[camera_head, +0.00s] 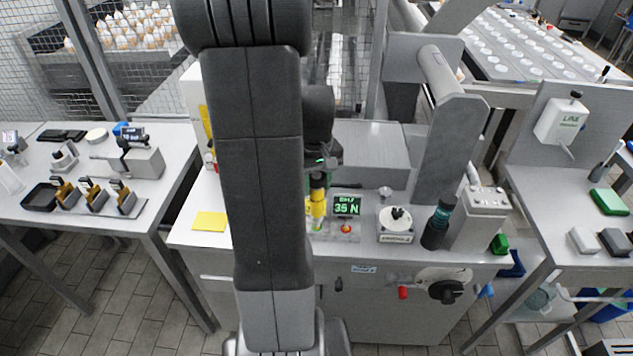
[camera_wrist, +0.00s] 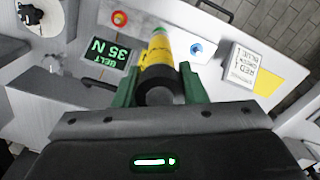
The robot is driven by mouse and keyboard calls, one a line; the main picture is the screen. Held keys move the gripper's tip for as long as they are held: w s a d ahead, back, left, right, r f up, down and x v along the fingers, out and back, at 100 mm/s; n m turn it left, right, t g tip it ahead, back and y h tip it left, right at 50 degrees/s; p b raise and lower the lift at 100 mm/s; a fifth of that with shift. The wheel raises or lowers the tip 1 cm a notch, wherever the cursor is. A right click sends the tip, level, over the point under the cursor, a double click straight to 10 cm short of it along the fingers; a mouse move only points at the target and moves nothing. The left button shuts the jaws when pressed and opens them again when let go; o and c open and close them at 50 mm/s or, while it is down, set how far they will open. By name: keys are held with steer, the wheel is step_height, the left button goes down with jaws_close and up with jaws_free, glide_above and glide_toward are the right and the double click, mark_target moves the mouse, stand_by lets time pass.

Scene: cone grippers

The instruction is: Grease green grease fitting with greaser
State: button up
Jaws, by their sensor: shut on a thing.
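The greaser, a yellow cylinder with dark bands, is upright in the head view (camera_head: 317,205) and also shows in the wrist view (camera_wrist: 158,55). My gripper (camera_wrist: 160,84) is shut on its dark upper part, with one green finger on each side. In the head view my gripper (camera_head: 320,168) is over the middle bench, partly hidden by my arm. A green spot, likely the green grease fitting (camera_wrist: 158,29), shows at the greaser's far end. Whether they touch, I cannot tell. A red fitting (camera_wrist: 120,18) and a blue fitting (camera_wrist: 196,49) sit on either side.
A green-lit display (camera_head: 347,205) reading "BELT 35 N" stands close beside the greaser. A white device with a black knob (camera_head: 396,225) and a dark bottle (camera_head: 437,226) stand to the right. A yellow note (camera_head: 209,221) lies on the clearer left part of the bench.

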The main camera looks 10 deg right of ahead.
steer(key=shift+f, duration=0.15)
steer(key=shift+r+p, duration=0.3)
steer(key=shift+r, duration=0.15)
stand_by(0.7)
